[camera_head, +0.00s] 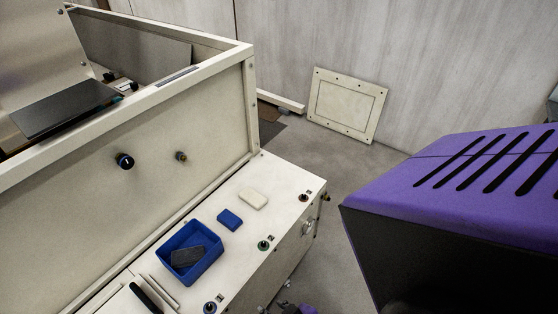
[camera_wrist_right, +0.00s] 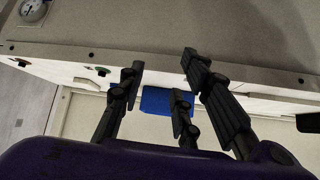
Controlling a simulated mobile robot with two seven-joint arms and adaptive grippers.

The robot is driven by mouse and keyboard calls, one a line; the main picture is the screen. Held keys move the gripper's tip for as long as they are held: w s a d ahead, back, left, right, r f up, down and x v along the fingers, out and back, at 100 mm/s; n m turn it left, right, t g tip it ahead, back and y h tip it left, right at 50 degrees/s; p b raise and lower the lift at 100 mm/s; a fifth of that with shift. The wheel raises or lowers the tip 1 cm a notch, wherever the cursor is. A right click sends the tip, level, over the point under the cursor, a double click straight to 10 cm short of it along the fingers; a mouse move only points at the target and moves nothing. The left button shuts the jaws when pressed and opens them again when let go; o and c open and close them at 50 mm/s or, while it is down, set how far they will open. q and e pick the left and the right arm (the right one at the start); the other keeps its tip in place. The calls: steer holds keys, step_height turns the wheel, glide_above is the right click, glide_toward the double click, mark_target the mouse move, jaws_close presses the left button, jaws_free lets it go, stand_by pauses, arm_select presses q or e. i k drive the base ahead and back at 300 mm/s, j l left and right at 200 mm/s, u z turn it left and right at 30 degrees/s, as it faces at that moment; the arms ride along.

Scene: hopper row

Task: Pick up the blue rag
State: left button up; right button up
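The blue rag (camera_head: 230,219) is a small, flat, rectangular blue piece on the pale ledge of the cabinet, between a blue tray (camera_head: 166,258) and a white block (camera_head: 253,199). In the right wrist view a plain blue piece, which looks like the rag (camera_wrist_right: 158,101), lies beyond the fingers and is partly covered by them. My right gripper (camera_wrist_right: 160,90) has its black fingers spread apart with nothing between them. It is apart from the blue piece. My left gripper is not in view.
The tray holds a dark block (camera_head: 188,257). A black handle (camera_head: 145,298) lies nearer on the ledge. Several knobs, including a green one (camera_head: 263,245), stand along the ledge's outer edge. A high hopper wall (camera_head: 90,185) rises behind.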

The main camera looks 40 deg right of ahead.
mark_target(226, 217)
steer(key=j+z, duration=0.1)
steer(key=z, duration=0.3)
steer(key=i+j+z, duration=0.1)
steer(key=z, duration=0.35)
steer(key=j+z, duration=0.2)
steer(key=z, duration=0.2)
